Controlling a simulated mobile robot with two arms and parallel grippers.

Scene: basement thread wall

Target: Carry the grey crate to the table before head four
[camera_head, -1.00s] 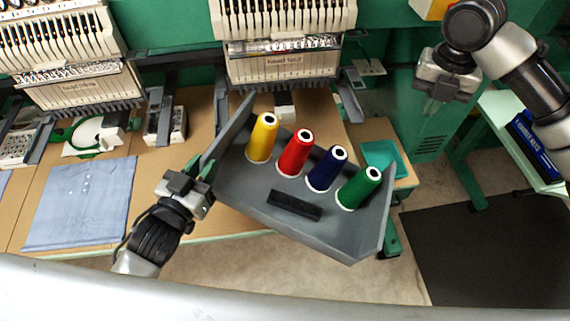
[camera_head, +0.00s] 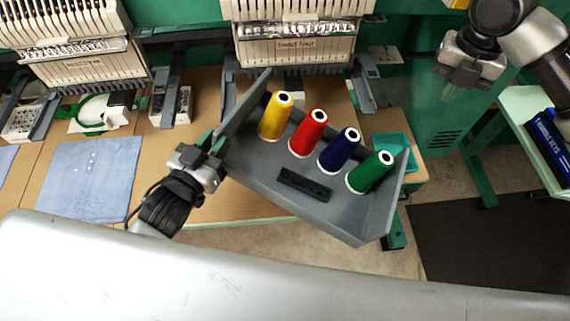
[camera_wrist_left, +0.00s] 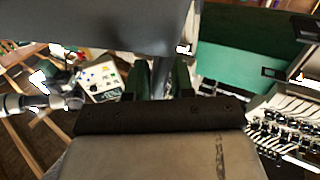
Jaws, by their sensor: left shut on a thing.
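The grey crate (camera_head: 240,165) is held tilted in front of the embroidery machine in the head view. It carries a yellow cone (camera_head: 275,116), a red cone (camera_head: 308,133), a navy cone (camera_head: 339,149), a green cone (camera_head: 370,172) and a black bar-like piece (camera_head: 304,185). My left gripper (camera_head: 213,150) is shut on the crate's left wall. In the left wrist view the crate (camera_wrist_left: 110,30) fills the top, above the fingers (camera_wrist_left: 163,80). My right gripper (camera_head: 467,68) is apart from the crate, at the upper right; its finger gap is unclear. The table (camera_head: 232,207) lies below head four (camera_head: 295,45).
A folded blue shirt (camera_head: 82,182) and a green hoop (camera_head: 96,115) lie at left on the table. A teal tray (camera_head: 393,150) sits right of the crate. A side shelf with a blue box (camera_head: 548,140) stands at far right. A dark mat (camera_head: 480,245) covers the floor.

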